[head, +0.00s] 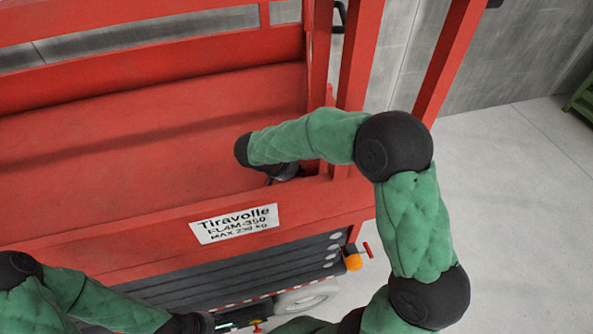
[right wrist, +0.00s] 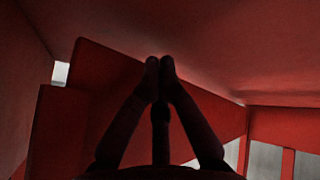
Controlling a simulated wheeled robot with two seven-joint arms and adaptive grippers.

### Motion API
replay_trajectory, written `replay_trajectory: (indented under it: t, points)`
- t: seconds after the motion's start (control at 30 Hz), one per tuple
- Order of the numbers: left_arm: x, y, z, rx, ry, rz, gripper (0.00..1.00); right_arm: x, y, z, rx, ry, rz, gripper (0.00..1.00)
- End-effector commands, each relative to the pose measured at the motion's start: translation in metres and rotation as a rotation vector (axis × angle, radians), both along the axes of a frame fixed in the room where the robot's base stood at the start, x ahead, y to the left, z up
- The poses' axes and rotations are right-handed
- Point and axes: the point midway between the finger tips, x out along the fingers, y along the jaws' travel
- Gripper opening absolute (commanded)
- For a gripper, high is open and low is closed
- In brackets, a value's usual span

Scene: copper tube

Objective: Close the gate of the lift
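The red lift (head: 150,130) fills the left and middle of the head view, with a white "Tiravolle" label (head: 235,222) on its front edge. Red uprights (head: 362,45) and (head: 448,55) rise at its right end; I cannot tell for sure which part is the gate. My right arm reaches over the right end of the platform, and its gripper (head: 283,172) is low by the red edge, partly hidden. In the right wrist view its fingertips (right wrist: 160,66) meet with nothing seen between them, close to red panels. My left gripper (head: 203,322) is at the bottom edge, mostly cut off.
Below the platform are a dark base, a wheel (head: 305,297) and an orange lamp with a red handle (head: 353,262). Grey floor (head: 520,220) lies open on the right. A green object (head: 580,100) stands at the far right, by the grey wall.

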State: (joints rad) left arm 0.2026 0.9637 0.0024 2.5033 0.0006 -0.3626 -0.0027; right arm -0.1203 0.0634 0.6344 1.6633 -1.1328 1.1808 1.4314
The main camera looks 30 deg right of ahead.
Motion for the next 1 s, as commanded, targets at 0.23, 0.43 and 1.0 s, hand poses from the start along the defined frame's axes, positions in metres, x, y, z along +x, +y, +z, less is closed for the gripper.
replay_trajectory:
  t: [0.23,0.43,1.0]
  points:
    - [0.000,0.000,-0.006,0.000,0.000,0.000,0.40,-0.005,-0.011,0.000,0.002,-0.003,-0.004,0.00]
    - [0.000,0.000,-0.021,0.000,0.000,0.000,0.40,-0.023,-0.044,-0.002,0.003,-0.003,-0.005,0.00]
    - [0.000,0.000,-0.028,0.000,0.000,0.000,0.40,-0.038,-0.066,0.001,0.001,0.000,0.000,0.00]
